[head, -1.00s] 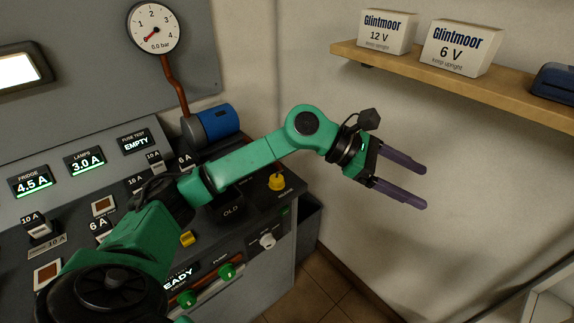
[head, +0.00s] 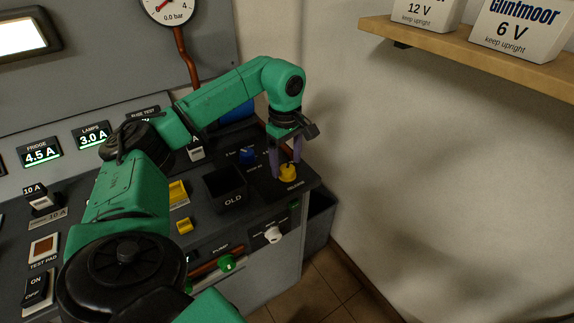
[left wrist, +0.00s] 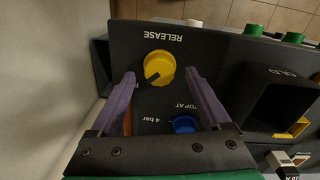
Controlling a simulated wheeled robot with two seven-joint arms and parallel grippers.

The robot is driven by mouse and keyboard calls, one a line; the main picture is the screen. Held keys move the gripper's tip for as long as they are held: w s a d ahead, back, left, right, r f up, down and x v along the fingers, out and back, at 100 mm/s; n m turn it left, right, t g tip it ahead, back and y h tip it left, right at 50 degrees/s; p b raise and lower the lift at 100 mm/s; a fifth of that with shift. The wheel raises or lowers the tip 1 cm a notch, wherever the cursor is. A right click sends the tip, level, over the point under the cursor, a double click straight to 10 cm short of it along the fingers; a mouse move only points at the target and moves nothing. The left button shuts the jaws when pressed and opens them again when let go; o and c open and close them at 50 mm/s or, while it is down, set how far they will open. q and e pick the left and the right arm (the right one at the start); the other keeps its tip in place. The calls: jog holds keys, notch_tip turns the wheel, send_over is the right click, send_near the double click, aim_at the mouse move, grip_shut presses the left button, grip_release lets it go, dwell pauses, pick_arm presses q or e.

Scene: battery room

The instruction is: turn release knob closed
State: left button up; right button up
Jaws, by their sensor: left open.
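The yellow release knob (head: 287,173) sits on the dark bench top near its right corner. In the left wrist view the knob (left wrist: 159,67) lies between and just beyond my fingertips, with a dark pointer line toward the lower left and the word RELEASE above it. My left gripper (head: 285,167) points down over the knob with its purple fingers open on either side. In the left wrist view the gripper (left wrist: 160,75) is open and empty; whether a finger touches the knob I cannot tell. My right gripper is not seen.
A blue knob (head: 248,156) marked TOP AT stands close by; it also shows near the fingers in the left wrist view (left wrist: 185,124). The OLD bin (head: 226,185) is left of the release knob. A white knob (head: 273,235) is on the bench front. A shelf (head: 470,52) hangs at upper right.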

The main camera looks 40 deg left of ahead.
pick_arm(q)
jog(key=shift+f, duration=0.8)
grip_shut()
